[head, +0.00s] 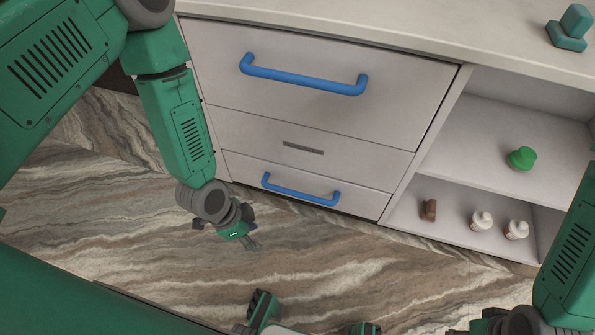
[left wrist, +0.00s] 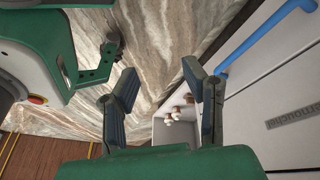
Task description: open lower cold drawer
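The lower drawer (head: 300,178) is shut at the bottom of the white counter. Its blue bar handle (head: 300,192) is clear in the head view. What looks like the same handle (left wrist: 262,42) runs along the upper right in the left wrist view. My left gripper (head: 240,238) is left of and below this handle in the head picture, over the floor. In the left wrist view its two fingers (left wrist: 160,75) are spread with nothing between them, the right fingertip appearing near the handle's end. My right wrist shows at the lower right edge; its fingers cannot be made out.
Above are a panel with a grey label (head: 303,148) and a larger upper drawer (head: 320,112) with a blue handle (head: 303,76). An open shelf (head: 500,150) at the right holds small bottles (head: 481,220).

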